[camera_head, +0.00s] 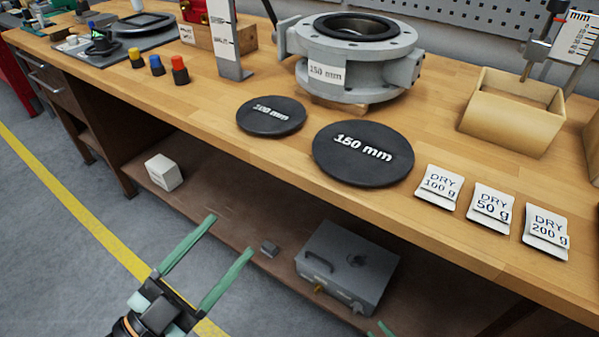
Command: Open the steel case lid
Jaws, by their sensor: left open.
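The grey steel case (372,272) sits on the lower shelf under the bench, right of the picture's middle. Its lid looks shut. A dark handle and a small round dark fitting show on top, and a brass-coloured part and a latch show on the front side. My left gripper (231,235) is open and empty, with two long green fingers apart, left of the case and not touching it. Only green tips of my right gripper (381,330) show at the bottom edge, just below the case; the rest is out of view.
A white box (164,172) stands further left on the shelf. The wooden bench top (440,150) overhangs the shelf and carries discs, packets and a flanged valve body.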

